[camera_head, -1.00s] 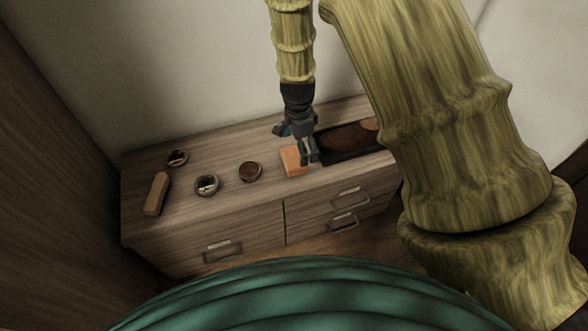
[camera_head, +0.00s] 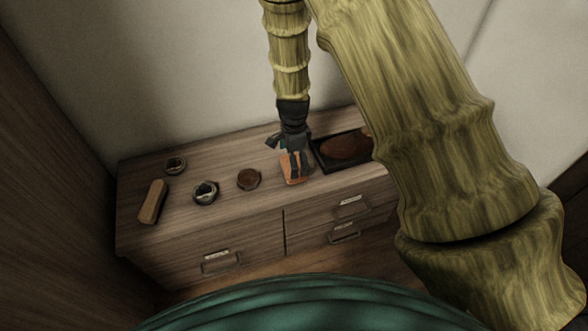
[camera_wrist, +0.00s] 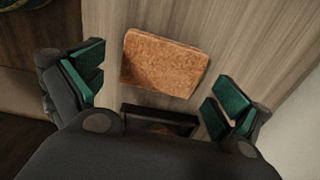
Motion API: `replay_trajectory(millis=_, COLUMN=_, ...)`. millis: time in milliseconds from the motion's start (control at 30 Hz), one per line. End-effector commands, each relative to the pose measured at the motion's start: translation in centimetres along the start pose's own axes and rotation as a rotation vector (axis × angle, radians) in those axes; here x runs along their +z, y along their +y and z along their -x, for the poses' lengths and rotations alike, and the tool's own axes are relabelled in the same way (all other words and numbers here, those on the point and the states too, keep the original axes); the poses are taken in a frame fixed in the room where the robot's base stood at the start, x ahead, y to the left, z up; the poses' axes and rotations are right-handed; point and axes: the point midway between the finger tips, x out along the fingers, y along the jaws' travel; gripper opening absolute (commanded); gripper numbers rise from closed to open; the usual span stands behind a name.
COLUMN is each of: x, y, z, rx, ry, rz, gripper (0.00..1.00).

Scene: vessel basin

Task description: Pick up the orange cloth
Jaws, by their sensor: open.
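The orange cloth (camera_head: 284,169) is a small flat folded piece on the dresser top, partly hidden by my gripper in the head view. In the wrist view the whole cloth (camera_wrist: 164,62) shows as a tilted rectangle lying beyond and between the fingers. My gripper (camera_head: 294,170) points down over the cloth. In the wrist view my gripper (camera_wrist: 158,92) is open, with a green-padded finger on each side and nothing between them. I cannot tell how far the fingertips are above the dresser top.
The wooden dresser (camera_head: 215,219) stands against the wall. A dark tray (camera_head: 325,161) with a brown item (camera_head: 345,146) is close at the gripper's right. A round brown tin (camera_head: 248,179), two open tins (camera_head: 205,192) (camera_head: 175,165) and a brush-like block (camera_head: 152,202) are left.

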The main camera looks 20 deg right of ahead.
Motion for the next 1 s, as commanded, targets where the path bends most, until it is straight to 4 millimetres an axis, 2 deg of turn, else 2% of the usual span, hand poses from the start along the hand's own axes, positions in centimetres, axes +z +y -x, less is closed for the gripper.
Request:
replay_trajectory(millis=33, x=0.0, y=0.0, z=-1.0, rx=0.002, ry=-0.001, rz=0.0, gripper=1.0)
replay_trajectory(millis=200, x=-0.1, y=-0.1, z=-3.1, rx=0.002, ry=-0.001, rz=-0.001, gripper=1.0)
replay_trajectory(millis=500, x=-0.1, y=-0.1, z=-3.5, rx=0.0, ry=0.0, rz=0.0, gripper=1.0)
replay_trajectory(millis=633, x=-0.1, y=-0.1, z=-3.5, rx=0.001, ry=0.0, rz=0.0, gripper=0.76)
replay_trajectory(millis=667, x=-0.1, y=-0.1, z=-3.5, rx=0.001, ry=0.0, rz=0.0, gripper=0.73)
replay_trajectory(millis=1000, x=-0.1, y=-0.1, z=-3.4, rx=0.001, ry=0.0, rz=0.0, gripper=0.72)
